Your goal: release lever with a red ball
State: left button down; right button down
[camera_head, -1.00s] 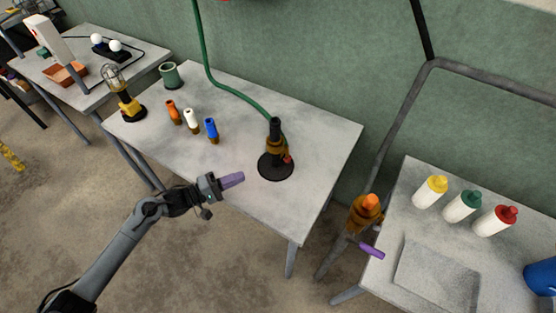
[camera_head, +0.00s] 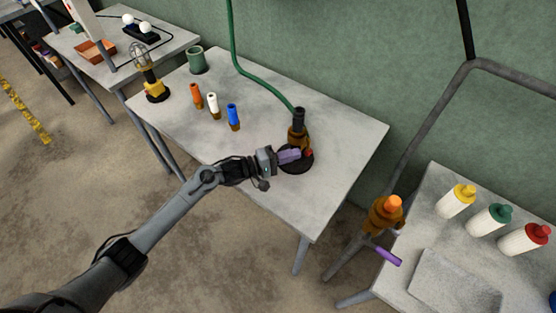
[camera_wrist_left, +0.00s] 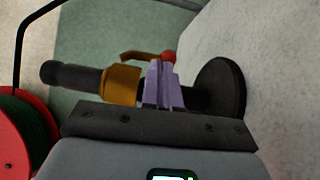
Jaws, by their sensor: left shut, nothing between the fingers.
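The lever's red ball (camera_head: 309,153) shows at the burner, just past the tips of my left gripper (camera_head: 291,156). In the left wrist view the red ball (camera_wrist_left: 168,57) sits right beyond the purple fingertips (camera_wrist_left: 162,70), at the end of a short brass lever (camera_wrist_left: 140,55). The burner has a black tube, a brass collar (camera_wrist_left: 122,84) and a round black base (camera_wrist_left: 221,88). My left gripper is shut with nothing in it, in front of the burner stem. I cannot tell whether its fingers touch the ball. My right gripper is not in view.
A green hose (camera_head: 252,78) runs from the wall to the burner. Orange, white and blue handled tools (camera_head: 233,117) stand to the left, with a lamp (camera_head: 154,88) and green cup (camera_head: 197,60). The table (camera_head: 330,190) is bare to the front right. Several bottles (camera_head: 489,219) stand on the right table.

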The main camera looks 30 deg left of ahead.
pick_arm(q)
jog(key=shift+x, duration=0.8)
